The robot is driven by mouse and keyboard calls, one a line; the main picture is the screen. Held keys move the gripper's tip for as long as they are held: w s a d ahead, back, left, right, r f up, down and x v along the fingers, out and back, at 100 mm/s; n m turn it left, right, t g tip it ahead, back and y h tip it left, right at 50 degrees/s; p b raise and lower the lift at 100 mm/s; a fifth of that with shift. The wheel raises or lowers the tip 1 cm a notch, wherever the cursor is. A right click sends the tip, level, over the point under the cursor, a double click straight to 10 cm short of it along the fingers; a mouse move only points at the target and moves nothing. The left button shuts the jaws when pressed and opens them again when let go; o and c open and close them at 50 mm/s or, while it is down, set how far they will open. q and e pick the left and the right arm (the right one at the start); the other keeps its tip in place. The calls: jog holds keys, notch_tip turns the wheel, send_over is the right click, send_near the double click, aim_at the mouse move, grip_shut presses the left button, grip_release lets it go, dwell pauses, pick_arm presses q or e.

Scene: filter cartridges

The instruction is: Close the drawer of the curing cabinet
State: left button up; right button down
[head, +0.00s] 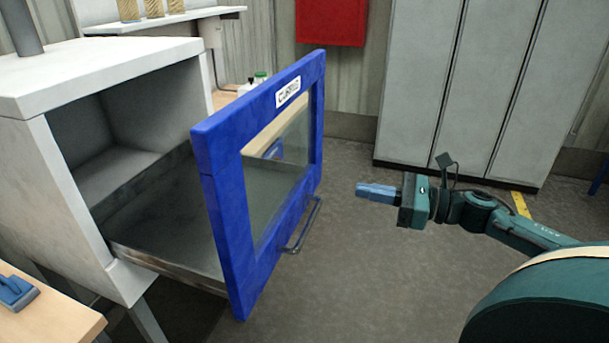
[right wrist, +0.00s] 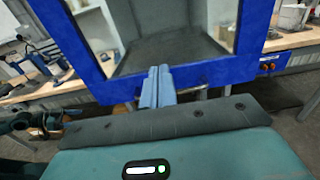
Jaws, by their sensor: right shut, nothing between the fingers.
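The curing cabinet (head: 75,190) is a pale box at the left of the head view. Its drawer (head: 160,265) stands pulled out to the right, leaving a wide gap between the cabinet opening and the blue front (head: 222,215). The front has a window, a label and a grey bar handle (head: 304,226) low on its outer face. My right gripper (head: 358,189) is shut and empty, right of the front and apart from it, fingers pointing at it. In the right wrist view the blue front (right wrist: 250,35) lies ahead of the fingers. A teal arm part, seemingly my left, shows at that view's left edge.
A wooden bench (head: 50,318) with a blue tool (head: 15,292) is at the lower left. Grey lockers (head: 430,80) and a red wall box (head: 332,20) stand behind. The floor between the drawer front and my right gripper is clear.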

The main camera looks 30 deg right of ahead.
send_near(291, 176)
jog(key=x, duration=0.4)
jog(key=shift+d+r+p, duration=0.1)
jog(key=shift+p, duration=0.2)
jog(key=shift+p+x, duration=0.45)
jog(key=shift+x, duration=0.9)
pick_arm(q)
jog(key=shift+a+r, duration=0.1)
jog(key=shift+a, duration=0.3)
pick_arm(e)
jog(key=shift+w, duration=0.1)
